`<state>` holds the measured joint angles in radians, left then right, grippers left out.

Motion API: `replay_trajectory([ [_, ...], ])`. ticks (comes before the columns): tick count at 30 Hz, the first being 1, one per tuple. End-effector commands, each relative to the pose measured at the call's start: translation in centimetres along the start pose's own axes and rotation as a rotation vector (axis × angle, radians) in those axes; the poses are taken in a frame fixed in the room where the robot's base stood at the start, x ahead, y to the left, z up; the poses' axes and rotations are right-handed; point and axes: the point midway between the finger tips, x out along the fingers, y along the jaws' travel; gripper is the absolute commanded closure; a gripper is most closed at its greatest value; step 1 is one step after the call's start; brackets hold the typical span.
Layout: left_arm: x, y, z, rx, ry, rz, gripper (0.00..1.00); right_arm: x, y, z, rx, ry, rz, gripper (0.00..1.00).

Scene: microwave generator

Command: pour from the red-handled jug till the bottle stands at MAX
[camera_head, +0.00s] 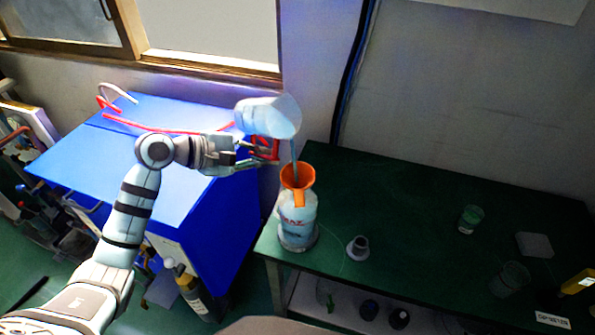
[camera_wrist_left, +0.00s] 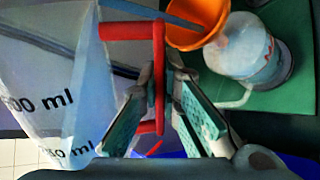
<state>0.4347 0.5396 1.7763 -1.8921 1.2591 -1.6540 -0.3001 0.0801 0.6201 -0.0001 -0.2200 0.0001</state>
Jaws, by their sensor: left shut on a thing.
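The red-handled jug (camera_head: 268,116) is translucent and tilted, high above the left end of the green table. A stream of liquid runs from it down into the orange funnel (camera_head: 297,178). The funnel sits in the neck of the bottle (camera_head: 297,222), a translucent bottle with red lettering. The liquid level against MAX is too small to read. My left gripper (camera_head: 262,152) is shut on the jug's red handle. In the left wrist view the red handle (camera_wrist_left: 158,75) lies between the fingers, with the jug's marked wall at left and the funnel (camera_wrist_left: 195,20) beyond. My right gripper is not in view.
The green table (camera_head: 400,215) holds a small grey cap-like piece (camera_head: 358,247) beside the bottle, a glass of green liquid (camera_head: 470,219), a clear beaker (camera_head: 510,279) and a yellow device (camera_head: 578,283) at right. A blue cabinet (camera_head: 200,200) stands left of the table.

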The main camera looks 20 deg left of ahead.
Motion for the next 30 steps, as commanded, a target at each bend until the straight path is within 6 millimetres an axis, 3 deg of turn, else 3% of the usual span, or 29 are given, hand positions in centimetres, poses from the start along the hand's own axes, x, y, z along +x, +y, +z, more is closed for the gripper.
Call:
replay_trajectory([
  [30,0.05,-0.03,-0.28,0.041,0.023,0.002,1.0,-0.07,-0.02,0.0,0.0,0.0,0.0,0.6],
])
